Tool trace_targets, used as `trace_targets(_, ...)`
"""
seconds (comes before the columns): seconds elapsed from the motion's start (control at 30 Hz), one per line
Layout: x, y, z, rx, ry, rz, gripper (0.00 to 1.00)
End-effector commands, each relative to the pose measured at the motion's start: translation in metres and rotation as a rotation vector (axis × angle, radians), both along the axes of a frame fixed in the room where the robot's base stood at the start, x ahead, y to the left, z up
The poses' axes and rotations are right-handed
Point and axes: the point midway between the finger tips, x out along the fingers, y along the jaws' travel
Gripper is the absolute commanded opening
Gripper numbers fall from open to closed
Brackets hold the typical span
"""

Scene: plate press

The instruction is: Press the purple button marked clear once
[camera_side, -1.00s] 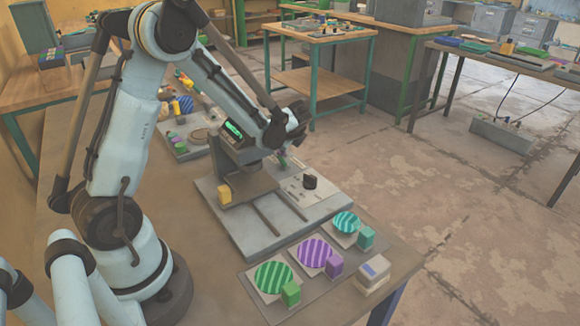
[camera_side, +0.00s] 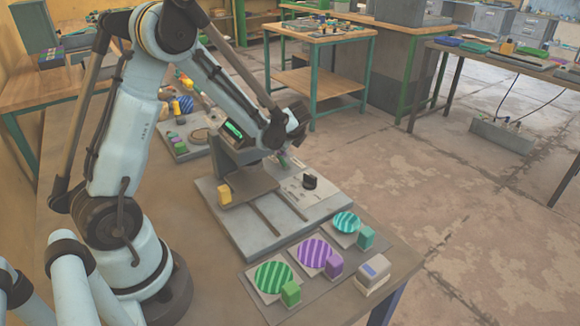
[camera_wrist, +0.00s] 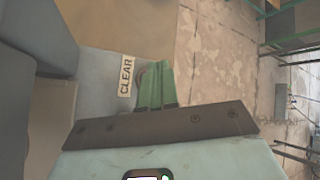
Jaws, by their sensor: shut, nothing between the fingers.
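The white label reading CLEAR (camera_wrist: 126,76) is in the wrist view, just left of my gripper's green fingers. My gripper (camera_wrist: 156,84) is shut and empty, its fingertips beside the label over the grey press. A bit of a grey round rim shows between the label and the fingers. The purple button itself is not visible; the fingers seem to cover its place. Whether they touch it I cannot tell. In the side view my gripper (camera_side: 284,161) points down at the back of the press base (camera_side: 258,235), right of the press head with its lit green display (camera_side: 234,129).
A black knob (camera_side: 310,181) stands on the base just right of my gripper. Striped green (camera_side: 274,276), purple (camera_side: 315,253) and teal (camera_side: 346,222) discs with matching blocks lie in front.

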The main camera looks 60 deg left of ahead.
Motion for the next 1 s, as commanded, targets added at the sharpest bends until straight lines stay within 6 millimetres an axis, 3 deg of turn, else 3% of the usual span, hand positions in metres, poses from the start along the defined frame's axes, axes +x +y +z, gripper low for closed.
trace_targets(1.0,0.000,0.000,-0.012,0.000,0.000,0.000,0.00)
